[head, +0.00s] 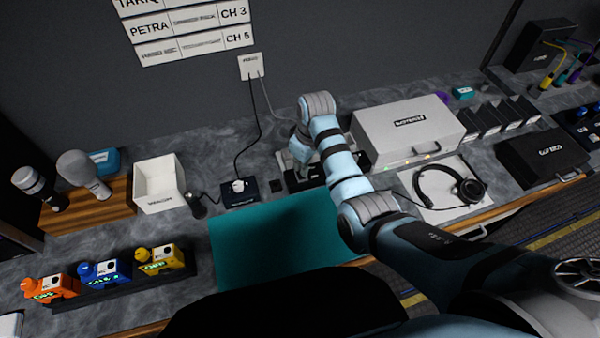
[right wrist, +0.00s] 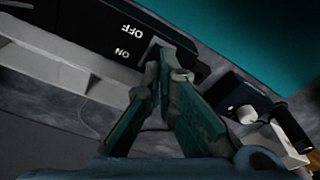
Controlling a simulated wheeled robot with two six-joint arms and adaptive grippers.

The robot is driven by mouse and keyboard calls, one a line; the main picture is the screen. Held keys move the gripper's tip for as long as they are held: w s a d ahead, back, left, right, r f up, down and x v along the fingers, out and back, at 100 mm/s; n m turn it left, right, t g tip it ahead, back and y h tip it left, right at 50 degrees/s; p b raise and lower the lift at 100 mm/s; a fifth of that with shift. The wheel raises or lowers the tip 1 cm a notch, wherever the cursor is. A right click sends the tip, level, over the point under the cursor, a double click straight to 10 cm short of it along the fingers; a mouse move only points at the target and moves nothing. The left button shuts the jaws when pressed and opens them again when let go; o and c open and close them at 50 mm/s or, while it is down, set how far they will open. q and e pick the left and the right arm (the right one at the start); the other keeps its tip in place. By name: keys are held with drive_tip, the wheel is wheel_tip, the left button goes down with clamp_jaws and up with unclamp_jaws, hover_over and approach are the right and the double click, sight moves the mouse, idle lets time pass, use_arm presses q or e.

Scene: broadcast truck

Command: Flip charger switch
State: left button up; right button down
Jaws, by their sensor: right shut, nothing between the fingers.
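The charger (head: 305,181) is a dark box on the counter behind the teal mat, partly hidden by my right arm. In the right wrist view the charger (right wrist: 90,28) shows its black top with the printed words OFF and ON. A pale switch (right wrist: 153,46) sits beside the words, partly covered by my fingers. My right gripper (right wrist: 166,68) is shut and empty, its fingertips at the switch. I cannot tell whether they touch it or which way it is set. In the head view the right gripper (head: 299,152) points down over the charger. My left gripper is not in view.
A dark box with a white knob (head: 239,186) stands left of the charger, with a cable to the wall outlet (head: 251,66). A grey case (head: 405,128) and headphones (head: 448,186) lie to the right. The teal mat (head: 265,240) in front is clear.

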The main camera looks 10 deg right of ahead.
drive_tip(key=shift+f+b, duration=0.6)
drive_tip(key=shift+f, duration=0.45)
idle(0.5)
wheel_tip(320, 180, up, 3)
drive_tip(key=p, duration=0.3)
drive_tip(key=shift+f, duration=0.1)
drive_tip(key=shift+w+r, duration=0.1)
drive_tip(key=shift+r, duration=0.25)
drive_tip(key=shift+r+b, duration=0.3)
drive_tip(key=shift+r, duration=1.45)
